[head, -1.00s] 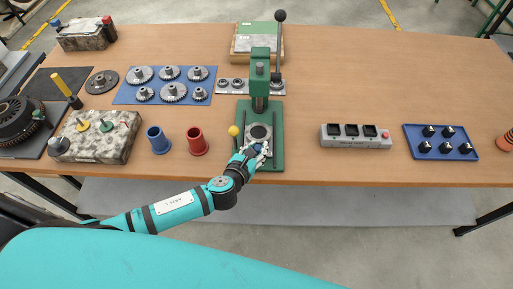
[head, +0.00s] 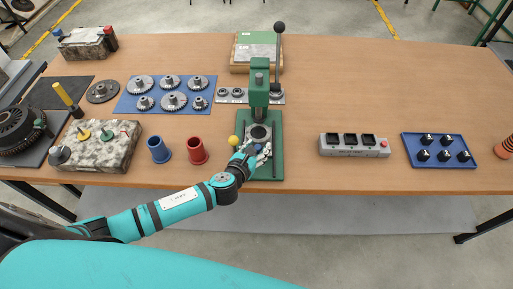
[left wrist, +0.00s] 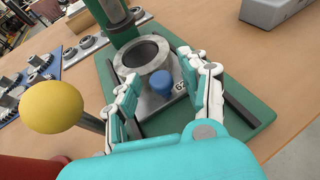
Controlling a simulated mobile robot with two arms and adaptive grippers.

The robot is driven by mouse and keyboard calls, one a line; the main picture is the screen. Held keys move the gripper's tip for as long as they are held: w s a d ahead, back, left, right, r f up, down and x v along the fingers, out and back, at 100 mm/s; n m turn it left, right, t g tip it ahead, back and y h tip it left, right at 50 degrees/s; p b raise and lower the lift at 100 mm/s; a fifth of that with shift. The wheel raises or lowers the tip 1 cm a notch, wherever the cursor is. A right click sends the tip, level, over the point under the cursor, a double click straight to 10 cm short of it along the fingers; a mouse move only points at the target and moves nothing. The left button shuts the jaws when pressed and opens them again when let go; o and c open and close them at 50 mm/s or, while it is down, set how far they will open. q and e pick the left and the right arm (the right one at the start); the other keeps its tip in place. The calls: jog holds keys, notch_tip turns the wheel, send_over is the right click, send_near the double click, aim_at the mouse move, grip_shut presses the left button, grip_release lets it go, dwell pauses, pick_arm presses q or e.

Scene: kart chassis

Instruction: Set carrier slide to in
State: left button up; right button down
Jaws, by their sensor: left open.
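The green press (head: 259,82) stands at the table's front middle. Its carrier slide (left wrist: 158,104) is a grey plate bearing a metal ring (head: 258,132), which lies just in front of the ram. A blue knob (left wrist: 160,83) stands at the plate's front end. My left gripper (head: 254,153) is over the front of the press base. In the left wrist view its white fingers are open, one on each side of the blue knob, with gaps showing. The knob is mostly hidden by the fingers in the head view. My right gripper is not in view.
A yellow ball handle (left wrist: 52,106) stands close left of my gripper. Red (head: 197,150) and blue (head: 159,149) cups are left of the press. A grey box with three sockets (head: 354,145) is at the right. The press lever (head: 278,55) rises behind.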

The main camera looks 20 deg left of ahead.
pick_arm(q)
jog(key=v, duration=1.2)
jog(key=s+d+r+n+y+b, duration=0.2)
jog(key=s+d+n+y+b, duration=0.3)
jog(key=b, duration=0.4)
jog(key=shift+m+g, duration=0.3)
jog(key=x, duration=1.1)
jog(key=d+x, duration=0.1)
jog(key=x, duration=0.5)
jog(key=shift+w+a+b, duration=0.1)
jog(key=shift+w+b, duration=0.2)
jog(key=shift+w, duration=0.25)
jog(key=shift+r, duration=0.1)
